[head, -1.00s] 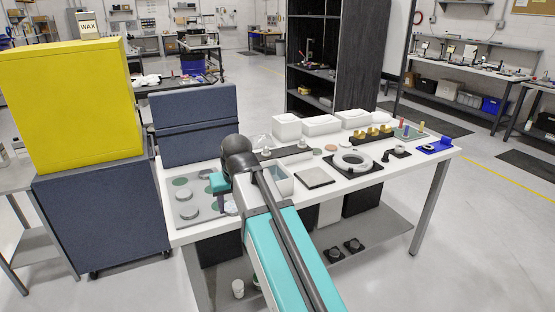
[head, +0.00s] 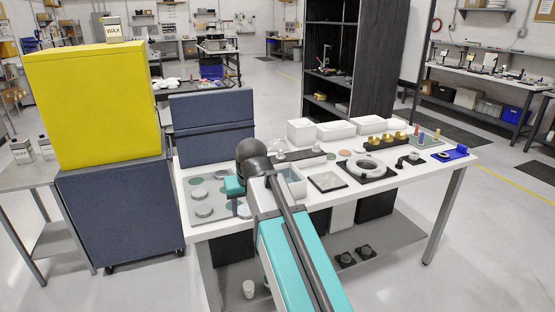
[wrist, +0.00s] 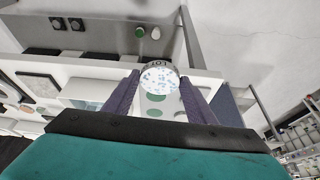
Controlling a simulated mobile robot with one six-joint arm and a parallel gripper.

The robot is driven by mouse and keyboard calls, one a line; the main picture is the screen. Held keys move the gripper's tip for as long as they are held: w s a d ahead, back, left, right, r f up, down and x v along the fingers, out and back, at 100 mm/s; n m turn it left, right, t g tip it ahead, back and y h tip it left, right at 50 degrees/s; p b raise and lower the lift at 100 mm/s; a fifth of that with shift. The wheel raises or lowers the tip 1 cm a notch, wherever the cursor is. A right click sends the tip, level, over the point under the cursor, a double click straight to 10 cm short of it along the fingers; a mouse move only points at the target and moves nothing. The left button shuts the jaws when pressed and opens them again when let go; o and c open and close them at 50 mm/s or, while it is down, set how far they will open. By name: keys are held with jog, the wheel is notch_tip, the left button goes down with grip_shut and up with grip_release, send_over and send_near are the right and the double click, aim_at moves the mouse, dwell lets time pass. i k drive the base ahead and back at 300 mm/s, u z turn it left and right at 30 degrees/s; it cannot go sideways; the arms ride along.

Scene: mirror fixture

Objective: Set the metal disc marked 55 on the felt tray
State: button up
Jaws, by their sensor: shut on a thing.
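My gripper (wrist: 160,84) is shut on a round metal disc (wrist: 158,79) with a pale, blue-speckled face. Dark marks show on its rim, too small to read surely. In the head view my gripper (head: 237,206) is partly hidden by my arm, over the right side of a grey tray (head: 188,182) at the table's left end. That tray has green round spots, and several grey discs (head: 204,211) rest on it; their marks cannot be read. A square, dark-edged tray (head: 327,181) lies at the table's middle and looks empty. I cannot tell which tray is felt.
A pale open bin (head: 294,182) stands right of my arm. A black fixture with a white ring (head: 365,167) is farther right. White boxes (head: 336,130) line the back. A blue panel (head: 212,125) and a yellow cabinet (head: 92,105) stand at the left.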

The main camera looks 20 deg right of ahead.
aim_at(217, 200)
jog(key=u, duration=0.05)
jog(key=i, duration=0.9)
jog(key=z, duration=0.05)
